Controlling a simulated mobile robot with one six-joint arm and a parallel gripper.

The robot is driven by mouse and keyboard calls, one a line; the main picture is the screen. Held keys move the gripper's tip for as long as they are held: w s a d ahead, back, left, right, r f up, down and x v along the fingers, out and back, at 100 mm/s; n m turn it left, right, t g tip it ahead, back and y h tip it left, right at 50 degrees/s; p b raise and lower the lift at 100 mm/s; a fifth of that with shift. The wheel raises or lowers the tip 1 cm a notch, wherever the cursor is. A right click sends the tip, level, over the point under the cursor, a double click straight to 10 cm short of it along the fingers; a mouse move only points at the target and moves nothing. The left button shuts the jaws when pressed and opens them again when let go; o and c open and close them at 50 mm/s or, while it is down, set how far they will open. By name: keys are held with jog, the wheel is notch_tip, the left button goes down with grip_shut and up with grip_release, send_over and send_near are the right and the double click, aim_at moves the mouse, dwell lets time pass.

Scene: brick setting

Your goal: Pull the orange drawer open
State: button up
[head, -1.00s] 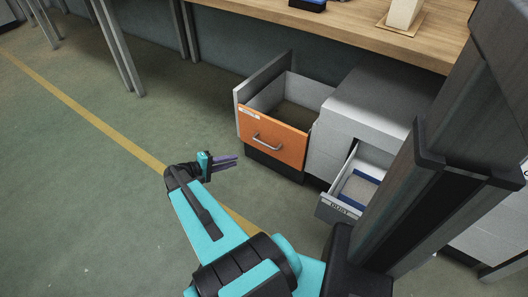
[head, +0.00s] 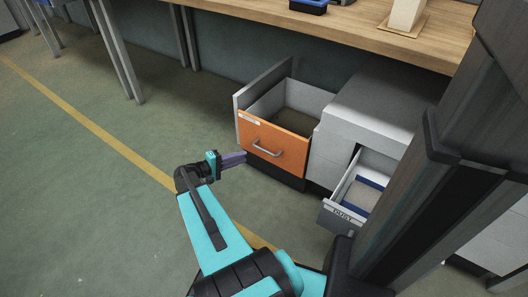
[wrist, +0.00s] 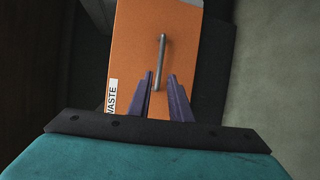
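The orange drawer (head: 273,148) stands pulled out of the grey cabinet, with its open inside showing from above. Its front has a metal bar handle (head: 267,149) and a small white label, which reads "WASTE" in the wrist view. My gripper (head: 244,157) is just left of the orange front, pointing at it, with the fingertips short of the handle in the head view. In the wrist view my gripper (wrist: 160,76) is open, its two purple fingers on either side of the lower part of the handle (wrist: 162,57). I cannot tell whether they touch it.
A grey drawer (head: 343,213) with a label also stands open to the right, holding something with blue edges. The grey cabinet top (head: 385,100) lies between and behind them. A wooden worktop (head: 350,25) runs above.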

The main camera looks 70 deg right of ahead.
aim_at(264, 150)
jog(key=shift+b+x, duration=1.8)
jog(key=shift+x, duration=4.6)
grip_shut()
